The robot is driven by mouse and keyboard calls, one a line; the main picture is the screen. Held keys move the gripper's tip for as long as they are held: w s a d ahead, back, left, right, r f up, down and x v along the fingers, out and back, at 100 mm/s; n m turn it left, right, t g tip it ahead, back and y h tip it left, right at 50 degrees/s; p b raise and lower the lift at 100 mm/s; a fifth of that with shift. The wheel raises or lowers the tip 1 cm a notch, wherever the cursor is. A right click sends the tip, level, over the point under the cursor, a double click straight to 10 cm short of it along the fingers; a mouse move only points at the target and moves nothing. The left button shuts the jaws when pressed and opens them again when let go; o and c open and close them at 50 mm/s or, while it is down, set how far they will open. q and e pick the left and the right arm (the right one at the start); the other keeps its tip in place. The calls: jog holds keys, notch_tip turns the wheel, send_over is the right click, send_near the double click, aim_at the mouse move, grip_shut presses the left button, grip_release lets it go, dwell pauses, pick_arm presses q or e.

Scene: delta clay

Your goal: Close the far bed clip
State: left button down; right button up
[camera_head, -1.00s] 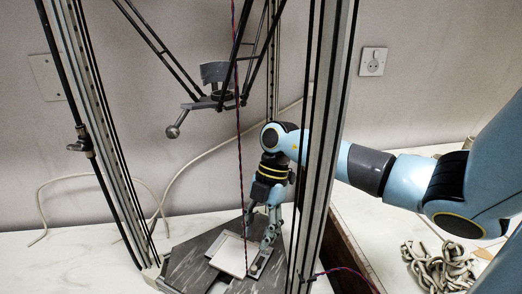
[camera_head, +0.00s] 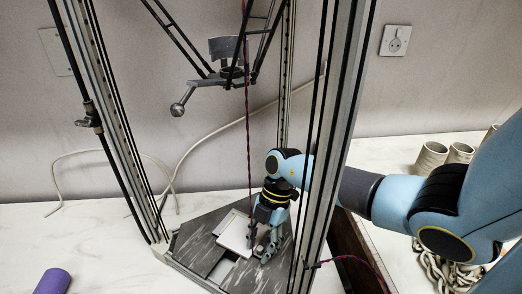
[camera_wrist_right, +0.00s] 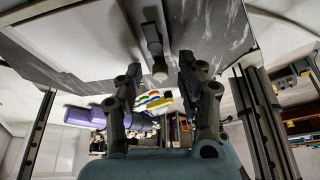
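The white square bed plate (camera_head: 234,232) lies on the grey slotted base (camera_head: 195,242) of the delta printer. My right gripper (camera_head: 261,246) points down at the plate's right edge, inside the printer frame. In the right wrist view its two dark fingers (camera_wrist_right: 161,78) stand apart. A dark grey clip lever with a pale brownish end (camera_wrist_right: 158,68) lies between them, against the plate's edge. I see no finger closed on it. In the head view the clip is hidden or too small to tell from the fingers. My left gripper is out of view.
The printer's right upright (camera_head: 336,150) stands in front of my right arm. The effector (camera_head: 217,76) hangs above on thin rods, and a twisted red-blue cable (camera_head: 247,130) drops beside the gripper. A purple cylinder (camera_head: 53,281) lies at lower left. Grey chain and pale cups (camera_head: 432,156) are at right.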

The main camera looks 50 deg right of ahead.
grip_shut()
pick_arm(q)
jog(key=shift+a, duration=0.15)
